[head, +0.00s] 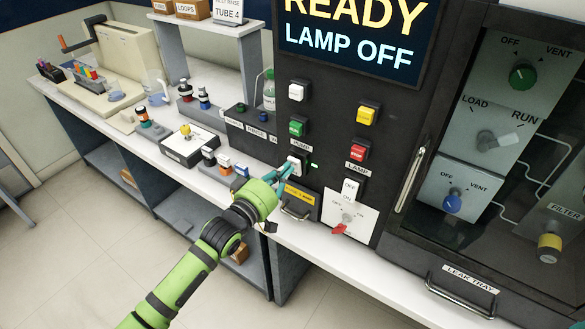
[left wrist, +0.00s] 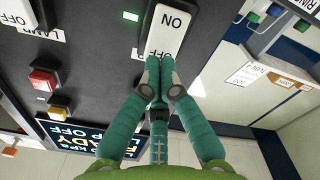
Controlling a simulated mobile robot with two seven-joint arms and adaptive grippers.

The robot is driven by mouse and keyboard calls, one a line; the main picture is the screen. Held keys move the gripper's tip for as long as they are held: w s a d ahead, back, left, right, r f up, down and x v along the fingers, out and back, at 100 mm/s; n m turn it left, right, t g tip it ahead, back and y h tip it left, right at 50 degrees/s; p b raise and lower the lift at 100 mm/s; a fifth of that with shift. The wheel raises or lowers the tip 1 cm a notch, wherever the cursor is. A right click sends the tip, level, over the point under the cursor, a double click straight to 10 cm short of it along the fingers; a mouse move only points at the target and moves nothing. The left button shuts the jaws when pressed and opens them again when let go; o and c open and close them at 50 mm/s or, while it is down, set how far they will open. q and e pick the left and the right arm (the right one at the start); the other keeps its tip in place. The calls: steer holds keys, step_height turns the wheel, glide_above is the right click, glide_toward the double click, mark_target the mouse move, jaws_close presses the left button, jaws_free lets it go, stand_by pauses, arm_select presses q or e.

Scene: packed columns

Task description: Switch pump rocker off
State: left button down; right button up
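The pump rocker (head: 296,162) is a white switch on the dark panel, under a PUMP label. In the left wrist view the rocker (left wrist: 168,30) shows upside down, with ON at its far end and OFF at the end nearer my fingers. A small green light (head: 314,166) beside it is lit. My left gripper (head: 286,172) is at the rocker, its fingers brought together and holding nothing. In the left wrist view its fingertips (left wrist: 160,82) overlap the OFF end; I cannot tell whether they touch. My right gripper is not in view.
The lamp rocker (head: 350,190) stands to the right, above a plate with a red knob (head: 339,229). Green (head: 297,127) and red (head: 358,153) buttons sit above. The display (head: 360,38) reads READY, LAMP OFF. A drawer handle (head: 296,211) juts out below.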

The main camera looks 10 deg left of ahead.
arm_select(q)
steer(key=shift+x, duration=0.8)
stand_by(0.4)
steer(key=shift+p+v, duration=0.45)
steer(key=shift+v, duration=0.45)
steer(key=p+v, duration=0.2)
steer(key=v, duration=0.3)
steer(key=shift+s+p, duration=0.15)
steer(key=shift+p, duration=0.15)
